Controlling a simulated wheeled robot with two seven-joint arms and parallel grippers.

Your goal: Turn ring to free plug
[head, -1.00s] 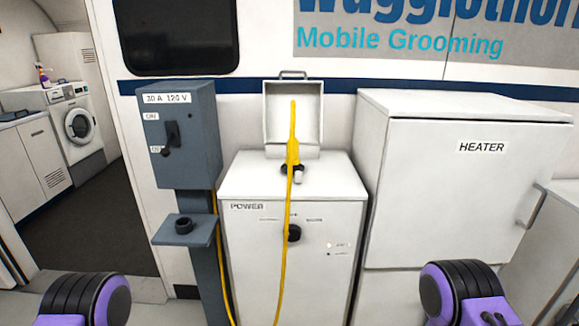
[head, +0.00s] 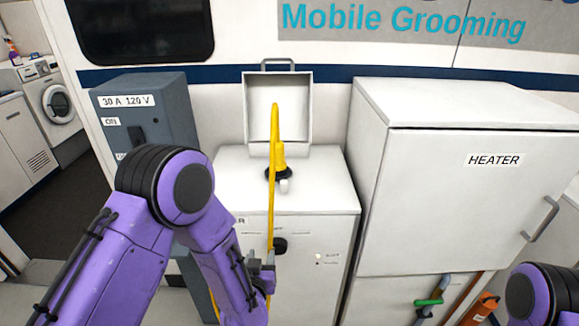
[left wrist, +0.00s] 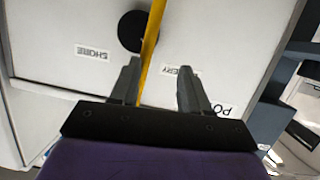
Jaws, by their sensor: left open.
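A yellow plug (head: 280,155) stands upright in a dark ring (head: 270,173) on top of the white power cabinet (head: 325,195). A small pale lug (head: 284,186) shows at the ring's front. The plug's yellow cable (head: 271,215) hangs down the cabinet's front, past a black round knob (head: 280,244). My left gripper (head: 262,272) is open, low in front of the cabinet, below the ring and knob. In the left wrist view, the cable (left wrist: 152,40) runs between the open fingers (left wrist: 160,85), with the knob (left wrist: 131,31) beyond them. My right gripper is out of view.
An open white lid (head: 278,105) stands behind the plug. A grey switch box (head: 150,110) is at the left, partly hidden by my left arm. A white heater cabinet (head: 450,190) stands close at the right. Green and orange items (head: 485,305) lie low right.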

